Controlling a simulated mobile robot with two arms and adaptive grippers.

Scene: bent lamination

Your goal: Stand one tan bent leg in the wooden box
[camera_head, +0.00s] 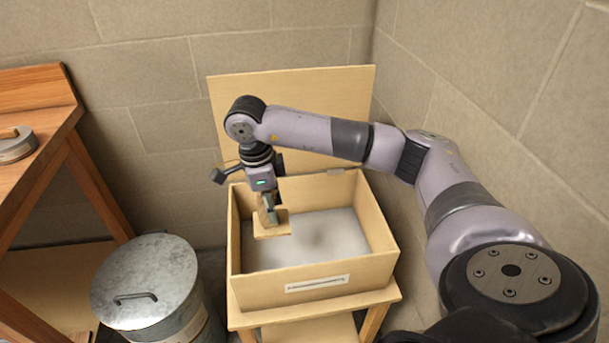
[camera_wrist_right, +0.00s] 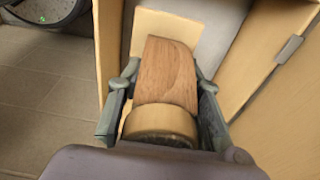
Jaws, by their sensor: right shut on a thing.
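The wooden box (camera_head: 313,271) stands open on a low wooden stand, its lid raised at the back and its grey floor bare where I can see it. My right gripper (camera_head: 270,205) is over the left part of the box opening, pointing down. It is shut on the tan bent leg (camera_head: 272,229), whose flat lower part shows just below the fingers. In the right wrist view the leg (camera_wrist_right: 167,72) sits between both fingers of the gripper (camera_wrist_right: 163,105). I cannot tell whether the leg touches the box floor. My left gripper is out of view.
A metal bin with a lid (camera_head: 146,277) stands left of the box. A wooden workbench (camera_head: 40,150) with a round metal object (camera_head: 16,146) on it is at the far left. Stone walls close in behind and right. The box's right half is clear.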

